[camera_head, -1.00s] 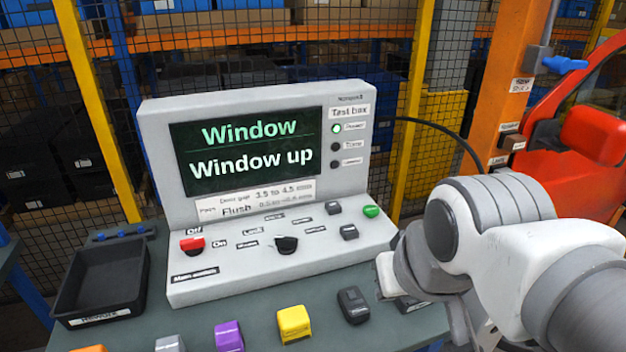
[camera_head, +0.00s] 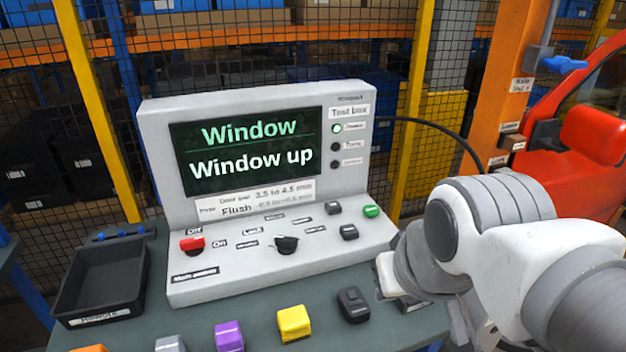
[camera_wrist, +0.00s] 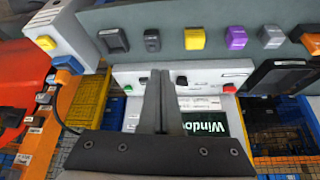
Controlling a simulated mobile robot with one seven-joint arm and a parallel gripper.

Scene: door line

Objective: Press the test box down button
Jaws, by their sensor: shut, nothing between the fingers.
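The grey test box (camera_head: 250,277) stands on the bench with its screen (camera_head: 249,150) reading "Window" and "Window up". Its sloped panel has two dark square buttons, an upper one (camera_head: 333,208) and a lower one (camera_head: 349,232). Their small labels are too blurred to tell which is down. A green button (camera_head: 371,211), a black knob (camera_head: 286,244) and a red switch (camera_head: 192,244) share the panel. In the wrist view, my gripper (camera_wrist: 158,72) is shut and empty, its fingers in front of the panel and hiding part of it. My fingers are not clearly visible in the head view.
A black tray (camera_head: 66,292) lies left of the test box. Yellow (camera_head: 294,323), purple (camera_head: 229,336) and dark (camera_head: 353,305) blocks stand along the bench front. A mesh fence is behind; an orange post (camera_head: 493,80) and red door (camera_head: 590,165) stand at right.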

